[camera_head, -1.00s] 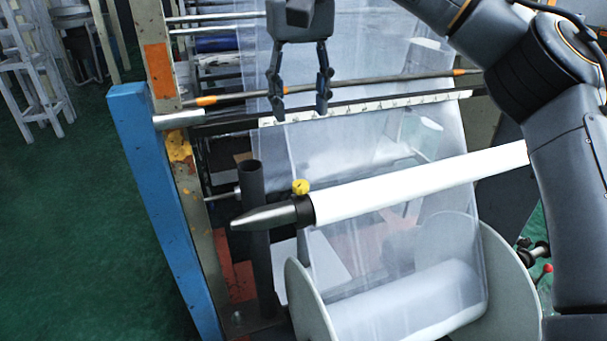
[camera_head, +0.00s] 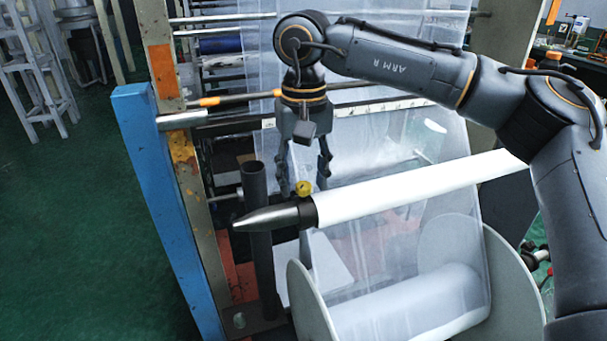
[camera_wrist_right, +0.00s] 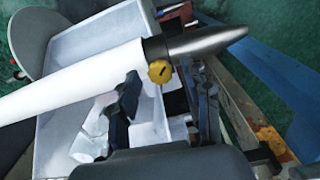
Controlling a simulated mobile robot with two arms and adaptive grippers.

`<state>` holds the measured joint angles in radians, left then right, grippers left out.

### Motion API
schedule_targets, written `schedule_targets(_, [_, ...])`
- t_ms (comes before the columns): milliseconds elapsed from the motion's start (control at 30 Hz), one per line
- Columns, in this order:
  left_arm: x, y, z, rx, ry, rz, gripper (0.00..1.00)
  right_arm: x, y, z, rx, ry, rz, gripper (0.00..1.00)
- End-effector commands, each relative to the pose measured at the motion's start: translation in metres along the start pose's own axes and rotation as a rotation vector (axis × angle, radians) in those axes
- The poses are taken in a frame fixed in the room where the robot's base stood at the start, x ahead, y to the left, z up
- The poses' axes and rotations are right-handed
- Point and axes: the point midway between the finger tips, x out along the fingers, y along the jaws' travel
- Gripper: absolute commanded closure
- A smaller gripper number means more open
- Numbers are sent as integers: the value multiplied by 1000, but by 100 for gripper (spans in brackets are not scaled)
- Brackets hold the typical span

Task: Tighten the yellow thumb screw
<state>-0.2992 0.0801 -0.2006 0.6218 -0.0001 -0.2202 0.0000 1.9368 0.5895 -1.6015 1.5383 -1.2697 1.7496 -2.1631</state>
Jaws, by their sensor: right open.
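The yellow thumb screw (camera_head: 304,188) sits on top of the black collar (camera_head: 307,211) at the left end of the white roll (camera_head: 410,193). A pointed metal tip sticks out left of the collar. My right gripper (camera_head: 303,187) is open, pointing down, with its fingers around the screw's position in the head view. In the right wrist view, the screw (camera_wrist_right: 160,71) shows ahead, between the two spread fingers (camera_wrist_right: 165,92) and apart from them. Whether a finger touches the roll or collar cannot be told. My left gripper is not in view.
A blue post (camera_head: 165,200) and a dark upright tube (camera_head: 257,220) stand left of the roll. Horizontal rods and clear film lie behind my right gripper. A large film reel (camera_head: 515,290) is below.

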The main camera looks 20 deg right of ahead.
Motion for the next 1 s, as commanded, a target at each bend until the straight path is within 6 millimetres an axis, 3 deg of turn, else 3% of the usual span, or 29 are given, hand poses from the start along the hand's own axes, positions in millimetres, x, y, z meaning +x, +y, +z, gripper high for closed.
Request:
schedule_targets(133, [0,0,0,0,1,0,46,0,0,0,0,0,0,52])
schedule_targets(367, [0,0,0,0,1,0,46,0,0,0,0,0,0,98])
schedule_targets(733, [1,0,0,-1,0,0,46,0,0,0,35,0,-1,100])
schedule_targets(1000, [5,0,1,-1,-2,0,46,1,0,0,190,-2,-7,100])
